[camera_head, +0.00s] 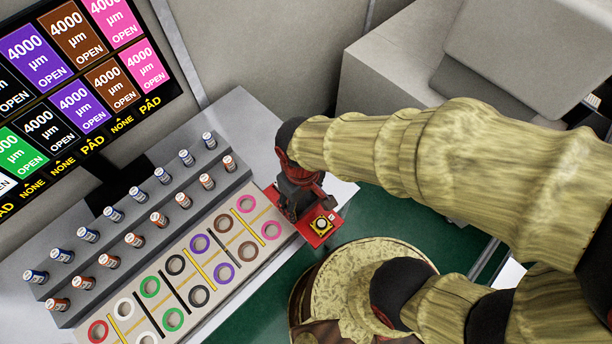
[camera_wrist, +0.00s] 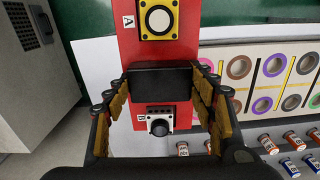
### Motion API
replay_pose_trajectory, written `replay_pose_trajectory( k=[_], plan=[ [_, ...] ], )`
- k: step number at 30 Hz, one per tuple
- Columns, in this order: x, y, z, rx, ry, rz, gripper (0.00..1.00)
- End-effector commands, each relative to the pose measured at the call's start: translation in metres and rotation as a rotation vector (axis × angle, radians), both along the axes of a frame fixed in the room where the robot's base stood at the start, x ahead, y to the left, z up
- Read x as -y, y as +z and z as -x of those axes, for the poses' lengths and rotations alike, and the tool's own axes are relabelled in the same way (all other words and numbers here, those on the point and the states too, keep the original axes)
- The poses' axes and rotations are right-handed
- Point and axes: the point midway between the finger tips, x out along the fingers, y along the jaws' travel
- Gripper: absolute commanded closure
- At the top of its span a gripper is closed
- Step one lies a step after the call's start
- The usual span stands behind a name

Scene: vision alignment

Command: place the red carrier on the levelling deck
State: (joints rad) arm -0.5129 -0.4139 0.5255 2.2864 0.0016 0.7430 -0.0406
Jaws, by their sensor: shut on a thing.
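The red carrier (camera_head: 325,232) is a flat red plate with a black block across its middle, which shows clearly in the wrist view (camera_wrist: 190,45). A yellow-framed white round part sits at its end marked A, and a black knob on a white square at its end marked B. My gripper (camera_head: 298,196) is shut on the black block, its padded fingers on both sides in the wrist view (camera_wrist: 162,90). A pale board with coloured rings (camera_head: 207,273) lies beside the carrier; I cannot tell whether it is the levelling deck. Contact below the carrier is hidden.
A grey stepped rack (camera_head: 130,212) holds several small blue-topped and orange cylinders behind the rings. A screen (camera_head: 75,75) shows coloured tiles reading 4000 µm OPEN. A white surface (camera_wrist: 93,50) lies under the carrier. Green floor (camera_head: 395,210) and a grey box (camera_head: 385,85) are to the right.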

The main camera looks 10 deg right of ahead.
Motion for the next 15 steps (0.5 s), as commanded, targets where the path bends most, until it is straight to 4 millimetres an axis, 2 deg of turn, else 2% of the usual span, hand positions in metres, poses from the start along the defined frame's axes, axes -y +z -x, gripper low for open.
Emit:
replay_pose_trajectory(
  k=[5,15],
  plan=[
    [0.002,-0.005,-0.011,0.000,0.041,0.000,0.94],
    [0.012,-0.039,-0.081,0.000,0.039,0.000,0.94]
  ],
)
